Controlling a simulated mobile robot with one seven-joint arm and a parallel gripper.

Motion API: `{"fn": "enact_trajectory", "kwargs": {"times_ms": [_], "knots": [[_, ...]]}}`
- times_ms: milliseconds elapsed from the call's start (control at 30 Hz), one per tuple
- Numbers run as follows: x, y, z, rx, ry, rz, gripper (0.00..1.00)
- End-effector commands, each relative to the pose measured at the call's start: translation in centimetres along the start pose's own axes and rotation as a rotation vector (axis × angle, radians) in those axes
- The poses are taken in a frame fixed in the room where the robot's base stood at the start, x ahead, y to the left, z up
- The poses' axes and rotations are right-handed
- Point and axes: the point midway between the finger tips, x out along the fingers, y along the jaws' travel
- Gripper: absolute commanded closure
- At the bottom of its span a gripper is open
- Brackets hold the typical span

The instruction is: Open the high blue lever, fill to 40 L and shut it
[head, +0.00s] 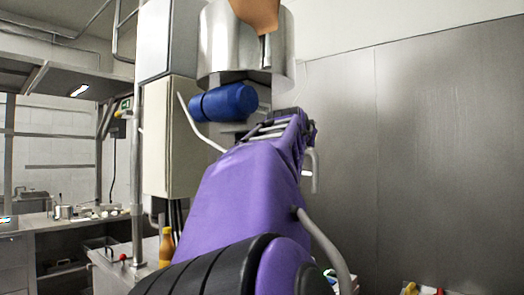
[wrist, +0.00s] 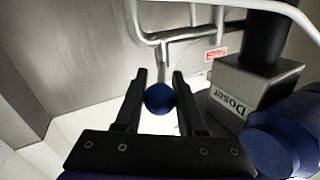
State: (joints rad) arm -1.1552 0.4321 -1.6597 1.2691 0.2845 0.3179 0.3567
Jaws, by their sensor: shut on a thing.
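In the wrist view a round blue knob (wrist: 160,98) sits between the fingertips of my gripper (wrist: 160,96), which is shut on it. A thin metal stem runs from the knob up to bent metal pipes (wrist: 180,36); I take this as the high blue lever. To its right is a metal box marked "Doser" (wrist: 240,92), with a dark pipe on top. A large blue cylinder (wrist: 285,140) is at the lower right. The head view shows a blue cylinder (head: 225,102) below a steel vessel (head: 220,50); my arm hides the knob and fingertips there. No litre reading is legible.
A pale cabinet (head: 170,135) stands left of the blue cylinder. A counter with small items (head: 75,215) lies farther left. A yellow bottle (head: 166,247) stands low beside my arm. A bare metal wall (head: 430,150) fills the right.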

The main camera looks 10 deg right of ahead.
Motion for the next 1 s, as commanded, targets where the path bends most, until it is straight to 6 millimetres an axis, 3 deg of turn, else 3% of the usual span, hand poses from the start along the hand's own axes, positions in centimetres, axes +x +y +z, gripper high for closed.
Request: {"fn": "enact_trajectory", "kwargs": {"times_ms": [533,1000], "knots": [[0.4,-2.8,-0.1,-0.006,0.064,0.3,1.0],[0.7,-3.5,0.2,0.0,0.092,0.418,1.0]]}}
